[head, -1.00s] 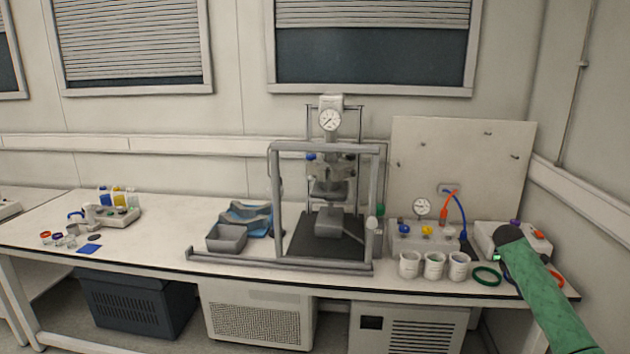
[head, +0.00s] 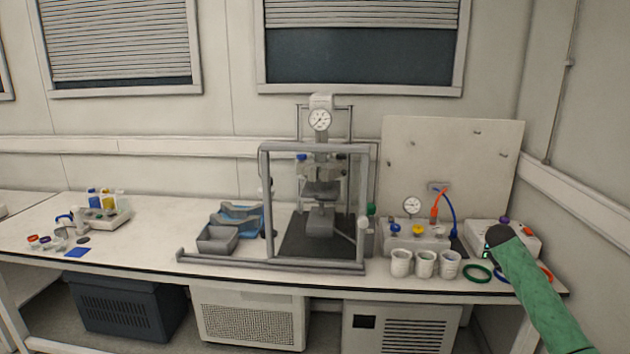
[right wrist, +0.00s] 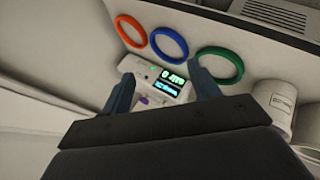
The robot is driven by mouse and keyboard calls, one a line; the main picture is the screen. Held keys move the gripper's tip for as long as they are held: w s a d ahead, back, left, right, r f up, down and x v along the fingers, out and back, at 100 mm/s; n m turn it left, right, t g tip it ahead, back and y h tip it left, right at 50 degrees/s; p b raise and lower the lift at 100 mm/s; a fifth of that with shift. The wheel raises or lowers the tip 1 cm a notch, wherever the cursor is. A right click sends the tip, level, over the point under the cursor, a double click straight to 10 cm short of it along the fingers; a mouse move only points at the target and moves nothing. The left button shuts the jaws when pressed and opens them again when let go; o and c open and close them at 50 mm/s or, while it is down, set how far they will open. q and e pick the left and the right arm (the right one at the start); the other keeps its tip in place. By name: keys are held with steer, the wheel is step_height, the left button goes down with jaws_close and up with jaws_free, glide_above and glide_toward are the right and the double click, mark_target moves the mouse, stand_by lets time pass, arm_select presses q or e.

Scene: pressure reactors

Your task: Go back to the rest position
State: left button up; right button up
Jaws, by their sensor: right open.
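My right arm, in a green sleeve, reaches in from the lower right of the head view over the right end of the bench (head: 330,268). Its dark end hides part of a white device (head: 522,236). In the right wrist view my right gripper (right wrist: 163,90) is open, its two dark fingers apart with nothing held between them. The white device with a lit display (right wrist: 170,78) shows beyond and between the fingers. I cannot tell how far the fingers are from it. My left gripper is not in view.
Orange (right wrist: 130,30), blue (right wrist: 168,44) and green (right wrist: 219,65) rings lie near the device. Three white cups (head: 425,264) stand left of it. A framed reactor (head: 320,190) with a gauge stands mid-bench. Grey and blue trays (head: 218,238) lie left of it.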

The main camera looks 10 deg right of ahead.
steer(key=s+a+f+n+y, duration=0.1)
steer(key=s+a+f, duration=0.5)
steer(key=a+f, duration=0.45)
steer(key=s+a+f+y, duration=0.2)
steer(key=s+a+f, duration=0.4)
steer(key=a+f, duration=0.45)
steer(key=s+a+f+n+y, duration=0.1)
steer(key=s+a+f, duration=0.5)
steer(key=a+f, duration=0.45)
steer(key=s+a+f+g+y, duration=0.1)
steer(key=s+a+f, duration=0.2)
steer(key=s+a, duration=0.5)
steer(key=s+a+f+y, duration=0.1)
steer(key=s+a+f, duration=0.3)
steer(key=s+a, duration=0.45)
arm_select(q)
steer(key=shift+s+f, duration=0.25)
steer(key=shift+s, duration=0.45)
arm_select(e)
steer(key=s+a+y, duration=0.1)
steer(key=s+a, duration=0.5)
steer(key=s, duration=0.3)
steer(key=s+a+r+g+y, duration=0.1)
steer(key=s+a, duration=0.5)
steer(key=s, duration=0.4)
steer(key=shift+s+a+g+y, duration=0.15)
steer(key=shift+a+g+y, duration=0.15)
steer(key=shift+y, duration=0.1)
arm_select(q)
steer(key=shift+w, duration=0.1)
